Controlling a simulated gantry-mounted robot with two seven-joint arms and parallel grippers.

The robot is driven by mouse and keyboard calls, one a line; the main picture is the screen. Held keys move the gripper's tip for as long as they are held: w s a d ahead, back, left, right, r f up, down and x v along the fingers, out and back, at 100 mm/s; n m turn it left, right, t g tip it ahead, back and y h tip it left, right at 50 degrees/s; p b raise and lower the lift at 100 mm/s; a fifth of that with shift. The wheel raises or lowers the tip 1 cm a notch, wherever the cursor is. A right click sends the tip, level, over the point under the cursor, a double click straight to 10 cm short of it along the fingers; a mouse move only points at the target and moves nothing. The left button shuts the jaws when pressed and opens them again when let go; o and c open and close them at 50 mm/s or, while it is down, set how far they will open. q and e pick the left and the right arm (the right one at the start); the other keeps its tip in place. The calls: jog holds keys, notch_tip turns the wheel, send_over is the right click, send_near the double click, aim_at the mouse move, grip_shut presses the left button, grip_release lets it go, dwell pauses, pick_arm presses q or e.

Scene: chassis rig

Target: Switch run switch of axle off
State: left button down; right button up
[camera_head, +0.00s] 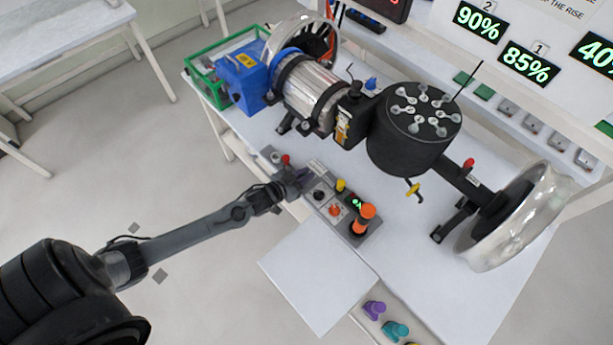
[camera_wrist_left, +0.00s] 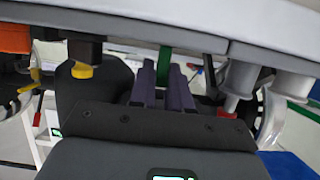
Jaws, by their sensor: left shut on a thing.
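The control panel (camera_head: 337,210) lies along the front edge of the table, with black, yellow, orange and red knobs and a small green display. The axle rig (camera_head: 415,130) stands behind it. My left gripper (camera_head: 300,182) reaches the left part of the panel, between the red knob (camera_head: 286,160) and a black knob (camera_head: 318,195). Its two fingers (camera_wrist_left: 163,88) are close together in the left wrist view, shut on the run switch, which the fingers mostly hide. The switch's exact position cannot be made out. My right gripper is not in view.
A tall orange knob (camera_head: 363,217) and a yellow knob (camera_head: 340,185) stand on the panel to the right of the gripper. A blank white board (camera_head: 318,275) is in front of the panel. A blue motor unit (camera_head: 242,80) is at the back left.

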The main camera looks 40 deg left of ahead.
pick_arm(q)
jog(key=t+b, duration=0.2)
jog(key=s+t+b, duration=0.1)
jog(key=b, duration=0.1)
jog(key=shift+a+f+t, duration=0.1)
jog(key=shift+f+t, duration=0.2)
jog(key=shift+s+r+t+h+b, duration=0.15)
jog(key=shift+s+t+h+b, duration=0.1)
jog(key=shift+t+h+b, duration=0.35)
jog(key=c, duration=1.1)
grip_release()
jog(key=s, duration=0.7)
jog(key=s+a+f+p, duration=0.1)
jog(key=s, duration=0.2)
jog(key=shift+s+a, duration=0.1)
jog(key=shift+s, duration=0.25)
